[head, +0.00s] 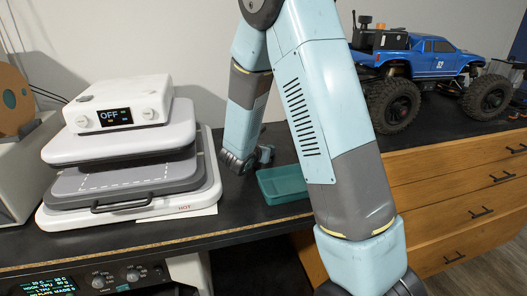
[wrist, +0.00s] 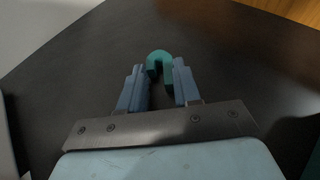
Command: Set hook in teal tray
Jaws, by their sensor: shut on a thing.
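The teal hook (wrist: 159,57) is a curved piece between the two blue fingertips of my gripper (wrist: 159,72) in the wrist view. My gripper is shut on it, with the curved end pointing away from me. The teal tray (head: 283,184) is a shallow open box on the black bench in the head view, partly covered by my arm. In that view my gripper (head: 265,157) is low over the bench, behind the tray and to its left. The hook cannot be made out clearly there. I cannot tell whether it touches the bench.
A white heat press (head: 125,155) with an "OFF" display stands left of the tray. A blue RC crawler (head: 435,65) stands on the bench at the right, above wooden drawers (head: 460,185). The black bench (wrist: 230,60) is clear around the hook in the wrist view.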

